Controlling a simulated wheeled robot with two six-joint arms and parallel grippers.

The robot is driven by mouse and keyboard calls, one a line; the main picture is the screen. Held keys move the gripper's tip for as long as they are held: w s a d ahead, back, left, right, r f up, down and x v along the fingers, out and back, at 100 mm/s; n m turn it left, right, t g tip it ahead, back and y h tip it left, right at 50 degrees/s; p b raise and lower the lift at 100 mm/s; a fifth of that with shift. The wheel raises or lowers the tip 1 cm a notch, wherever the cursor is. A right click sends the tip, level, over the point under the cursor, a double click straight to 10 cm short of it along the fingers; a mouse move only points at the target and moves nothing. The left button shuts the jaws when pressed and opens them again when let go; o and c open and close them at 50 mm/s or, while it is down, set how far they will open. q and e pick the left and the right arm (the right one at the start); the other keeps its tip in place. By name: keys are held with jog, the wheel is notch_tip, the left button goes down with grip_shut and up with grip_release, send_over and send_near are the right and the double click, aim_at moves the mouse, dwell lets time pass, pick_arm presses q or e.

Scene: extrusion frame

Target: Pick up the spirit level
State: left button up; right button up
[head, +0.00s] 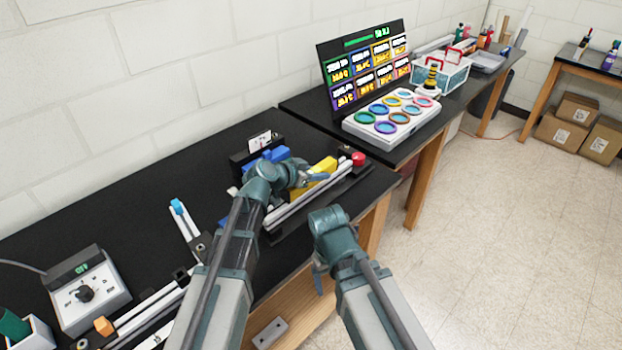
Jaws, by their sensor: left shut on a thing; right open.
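The yellow spirit level (322,166) is at the right end of the near black bench, just behind a pale extrusion rail. My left gripper (308,179) is shut on it, covering part of its middle. I cannot tell whether the level is clear of the surface below. My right gripper (318,284) is lower, in front of the bench edge, pointing down. It is open and empty, its fingers partly hidden by its own wrist.
A red button (358,158) stands right of the rails. A blue part (277,155) lies behind my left gripper. A control box (90,292) and more rails are at the left. A ringed tray (352,127) and display board (333,65) stand on the far bench.

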aim_at(318, 168)
pick_arm(q)
jog(key=shift+r, duration=0.15)
grip_shut()
pick_arm(e)
jog(key=shift+r, duration=0.15)
pick_arm(q)
notch_tip(318, 168, up, 10)
jog(key=p, duration=1)
pick_arm(e)
notch_tip(318, 168, up, 10)
